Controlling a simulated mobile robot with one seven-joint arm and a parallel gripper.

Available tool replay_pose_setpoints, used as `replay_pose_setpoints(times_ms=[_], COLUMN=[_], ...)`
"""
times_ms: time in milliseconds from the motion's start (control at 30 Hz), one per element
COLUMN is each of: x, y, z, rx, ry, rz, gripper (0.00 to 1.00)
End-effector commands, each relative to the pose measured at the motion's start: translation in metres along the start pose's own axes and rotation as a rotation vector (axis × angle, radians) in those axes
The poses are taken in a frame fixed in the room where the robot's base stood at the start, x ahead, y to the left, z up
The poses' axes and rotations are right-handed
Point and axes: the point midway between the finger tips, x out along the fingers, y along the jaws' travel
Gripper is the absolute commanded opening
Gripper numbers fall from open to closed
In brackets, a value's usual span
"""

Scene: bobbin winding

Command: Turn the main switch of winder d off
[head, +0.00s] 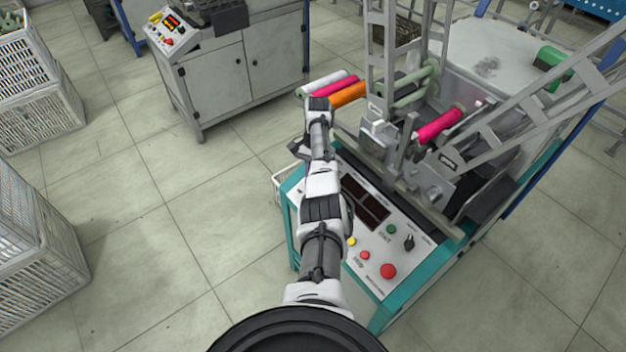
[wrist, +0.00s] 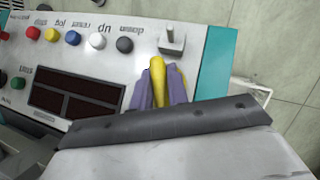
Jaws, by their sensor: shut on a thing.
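My gripper (wrist: 160,88) shows in the wrist view with its two purple-grey fingers closed around a yellow handle (wrist: 157,70). The handle stands at the end of the winder's control panel (wrist: 90,62) and appears to be the main switch. Its base and any on/off marks are hidden by the fingers and my wrist. In the head view my arm reaches over the near left part of the same panel (head: 372,262) and hides the switch. No letter naming this winder is readable.
Dark displays (wrist: 75,98) lie left of my fingers. A red button (head: 388,271) and black knob (head: 408,242) sit farther along. Another winder (head: 235,70) stands behind left.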

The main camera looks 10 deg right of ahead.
Motion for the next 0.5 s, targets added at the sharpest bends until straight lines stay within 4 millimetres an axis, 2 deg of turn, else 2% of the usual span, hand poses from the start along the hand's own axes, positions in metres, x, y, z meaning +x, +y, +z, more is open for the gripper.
replay_pose_setpoints(times_ms=[500], x=[-0.0004], y=[-0.0004], z=[-0.0006], rx=[-0.099], ry=[0.004], rz=[0.098], gripper=[0.0])
